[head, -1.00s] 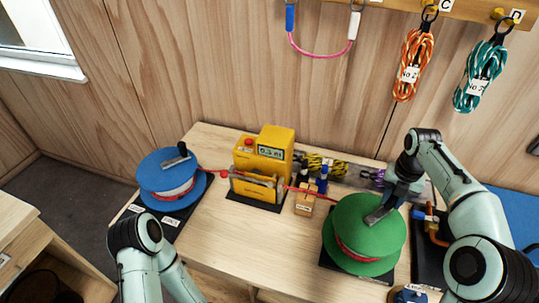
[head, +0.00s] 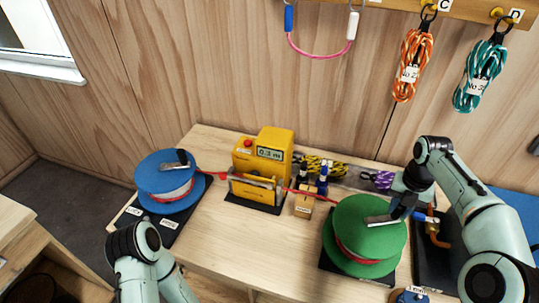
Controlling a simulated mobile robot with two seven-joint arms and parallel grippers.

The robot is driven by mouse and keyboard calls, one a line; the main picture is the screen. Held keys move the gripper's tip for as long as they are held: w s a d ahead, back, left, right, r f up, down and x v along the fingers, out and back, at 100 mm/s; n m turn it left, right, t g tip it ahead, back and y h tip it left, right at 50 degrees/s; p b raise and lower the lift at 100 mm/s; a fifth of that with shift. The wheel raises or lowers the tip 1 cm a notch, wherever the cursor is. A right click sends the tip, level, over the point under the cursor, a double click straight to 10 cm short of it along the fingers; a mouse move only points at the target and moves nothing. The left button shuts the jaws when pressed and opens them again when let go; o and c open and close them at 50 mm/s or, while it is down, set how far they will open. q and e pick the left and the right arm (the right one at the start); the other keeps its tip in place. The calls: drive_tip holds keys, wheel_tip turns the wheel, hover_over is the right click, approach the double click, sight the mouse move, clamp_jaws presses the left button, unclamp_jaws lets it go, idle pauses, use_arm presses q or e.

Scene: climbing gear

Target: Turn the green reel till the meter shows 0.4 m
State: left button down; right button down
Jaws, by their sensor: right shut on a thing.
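The green reel (head: 362,248) stands on a dark base at the table's right side, with red line on its drum. My right gripper (head: 402,210) is shut on the reel's crank handle, over the right part of its top. The yellow meter (head: 276,139) stands mid-table; its small display (head: 269,153) appears to read 0.3 m. Red line (head: 314,195) runs from the green reel through the meter to the blue reel (head: 165,188) at the left. My left arm shows at the bottom left; its gripper is out of view.
A small wooden block (head: 304,208) stands between meter and green reel. Coiled cords (head: 325,166) lie at the back. An orange rope (head: 412,66) and a teal rope (head: 481,76) hang on the wall. The table's front middle is clear.

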use_arm(q)
drive_tip(key=shift+f, duration=0.1)
use_arm(e)
drive_tip(key=shift+s, duration=0.1)
idle(0.7)
drive_tip(key=shift+s+d+b, duration=0.1)
drive_tip(key=shift+s+b, duration=0.2)
drive_tip(key=shift+s, duration=0.2)
drive_tip(key=shift+s+b, duration=0.3)
drive_tip(key=shift+s, duration=0.35)
use_arm(q)
drive_tip(key=shift+s+f, duration=0.75)
drive_tip(key=shift+s, duration=0.15)
use_arm(e)
drive_tip(key=shift+s, duration=0.3)
use_arm(q)
drive_tip(key=shift+w, duration=0.1)
use_arm(e)
drive_tip(key=shift+w, duration=0.15)
use_arm(q)
drive_tip(key=shift+f, duration=0.15)
use_arm(e)
drive_tip(key=shift+s, duration=0.25)
